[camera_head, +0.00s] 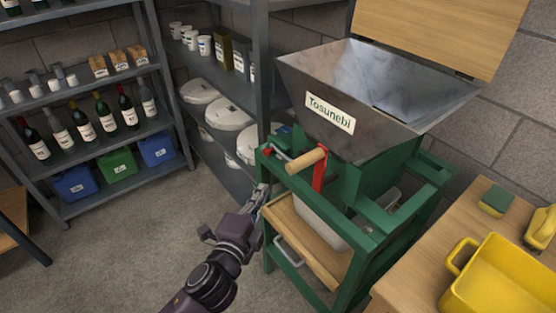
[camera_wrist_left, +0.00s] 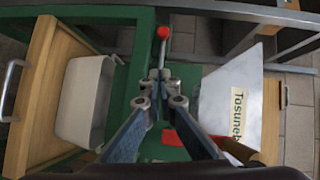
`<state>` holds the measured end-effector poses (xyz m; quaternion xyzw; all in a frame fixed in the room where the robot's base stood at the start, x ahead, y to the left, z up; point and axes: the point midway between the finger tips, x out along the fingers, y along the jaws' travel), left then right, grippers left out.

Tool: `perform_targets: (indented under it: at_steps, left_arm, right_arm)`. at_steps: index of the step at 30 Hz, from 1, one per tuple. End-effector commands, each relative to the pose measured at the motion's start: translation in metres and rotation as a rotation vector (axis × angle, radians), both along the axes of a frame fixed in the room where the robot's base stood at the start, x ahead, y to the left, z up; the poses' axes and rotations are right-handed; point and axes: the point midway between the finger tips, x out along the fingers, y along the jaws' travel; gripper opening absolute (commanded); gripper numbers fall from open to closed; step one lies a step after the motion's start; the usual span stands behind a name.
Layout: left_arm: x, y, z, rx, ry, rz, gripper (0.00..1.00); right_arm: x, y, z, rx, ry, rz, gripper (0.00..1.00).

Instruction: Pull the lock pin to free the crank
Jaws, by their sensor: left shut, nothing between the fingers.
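The lock pin shows in the left wrist view as a red round knob (camera_wrist_left: 163,33) on a thin metal rod. In the head view its red knob (camera_head: 267,152) is at the left top corner of the green frame. The red crank (camera_head: 319,170) with its wooden handle (camera_head: 306,160) is on the front of the machine, and part of it shows in the left wrist view (camera_wrist_left: 172,138). My left gripper (camera_head: 261,190) is shut and empty beside the frame's left corner. In the left wrist view its fingertips (camera_wrist_left: 160,74) point towards the rod, below the knob. My right gripper is not in view.
A metal hopper (camera_head: 370,95) labelled "Tosunebi" tops the green frame (camera_head: 390,235). A white tub (camera_head: 318,222) sits on a wooden drawer board below. A wooden table (camera_head: 425,245) with a yellow bin (camera_head: 490,280) stands right. Shelves with bottles stand left; the floor between is clear.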

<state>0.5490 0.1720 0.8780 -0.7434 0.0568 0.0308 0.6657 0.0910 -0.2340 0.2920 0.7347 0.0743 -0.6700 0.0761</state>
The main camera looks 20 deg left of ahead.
Motion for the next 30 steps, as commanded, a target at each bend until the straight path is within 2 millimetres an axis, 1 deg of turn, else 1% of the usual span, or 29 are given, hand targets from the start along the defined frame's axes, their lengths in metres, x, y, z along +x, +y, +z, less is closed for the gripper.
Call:
perform_targets:
  at_steps: [3,11,14,16,20,27,30]
  left_arm:
    - [-0.001,0.000,0.006,0.007,-0.012,-0.002,0.00]
    - [0.000,0.000,0.006,0.006,-0.012,-0.001,0.00]
    - [0.004,-0.001,0.007,0.005,-0.013,-0.001,0.00]
    - [0.010,-0.001,0.006,0.006,-0.013,-0.001,0.00]
    - [0.031,-0.002,0.005,0.006,-0.014,0.000,0.00]
    - [0.084,-0.004,-0.001,0.005,-0.013,0.000,0.00]
    - [0.102,-0.005,-0.004,0.005,-0.013,0.000,0.00]
  right_arm:
    - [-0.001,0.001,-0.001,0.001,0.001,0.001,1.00]
    - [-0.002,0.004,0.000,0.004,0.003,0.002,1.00]
    - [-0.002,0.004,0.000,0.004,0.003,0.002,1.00]
    - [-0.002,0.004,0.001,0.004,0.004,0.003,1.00]
    - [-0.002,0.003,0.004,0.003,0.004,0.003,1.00]
    - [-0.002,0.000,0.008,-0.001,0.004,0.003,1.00]
    - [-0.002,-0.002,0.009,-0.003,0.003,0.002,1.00]
